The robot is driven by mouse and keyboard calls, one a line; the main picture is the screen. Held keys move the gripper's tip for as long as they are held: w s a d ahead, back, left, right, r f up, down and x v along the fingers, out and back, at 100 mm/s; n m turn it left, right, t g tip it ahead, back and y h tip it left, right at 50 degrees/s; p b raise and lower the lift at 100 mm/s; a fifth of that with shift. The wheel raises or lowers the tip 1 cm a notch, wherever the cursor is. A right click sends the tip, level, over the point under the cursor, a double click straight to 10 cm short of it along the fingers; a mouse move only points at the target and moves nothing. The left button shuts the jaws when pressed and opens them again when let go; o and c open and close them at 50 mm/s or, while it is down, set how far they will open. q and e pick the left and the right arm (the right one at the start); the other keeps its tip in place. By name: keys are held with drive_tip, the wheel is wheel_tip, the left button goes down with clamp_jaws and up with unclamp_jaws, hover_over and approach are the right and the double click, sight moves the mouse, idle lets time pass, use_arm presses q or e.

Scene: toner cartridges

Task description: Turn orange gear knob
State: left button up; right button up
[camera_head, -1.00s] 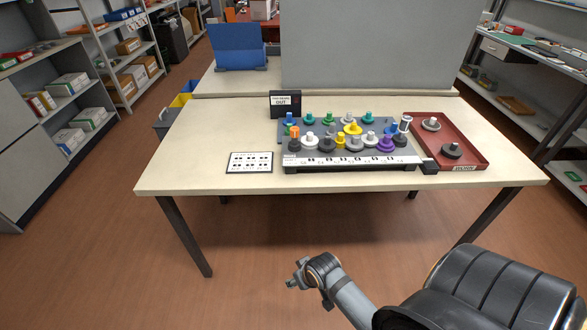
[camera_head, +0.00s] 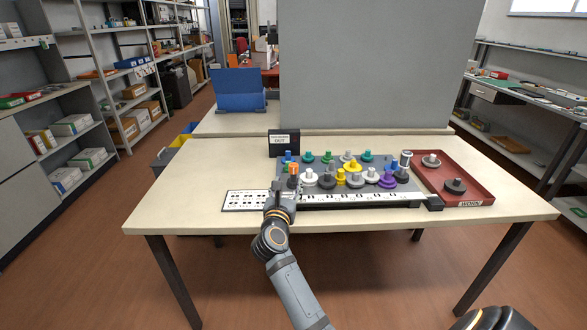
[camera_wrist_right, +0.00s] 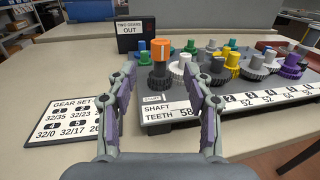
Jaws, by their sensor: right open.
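The orange gear knob (camera_wrist_right: 160,50) sits on top of a dark gear at the left end of the gear board (camera_wrist_right: 262,100). In the head view the orange knob (camera_head: 293,168) shows just beyond my right gripper (camera_head: 283,186). My right gripper also shows in the right wrist view (camera_wrist_right: 162,85), open, with its fingers either side of the knob in the picture. The knob lies farther off than the fingertips, and I see no contact. My left gripper is out of view.
Several other gears with coloured knobs (camera_head: 387,180) stand close on the board to the right. A red tray (camera_head: 480,190) holds two gears. A black sign box (camera_head: 284,143) stands behind. A printed card (camera_head: 240,201) lies left.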

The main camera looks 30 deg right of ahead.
sight(293, 170)
drive_tip(key=x, duration=1)
drive_tip(key=shift+w+d, duration=0.2)
drive_tip(key=shift+p, duration=0.3)
clamp_jaws()
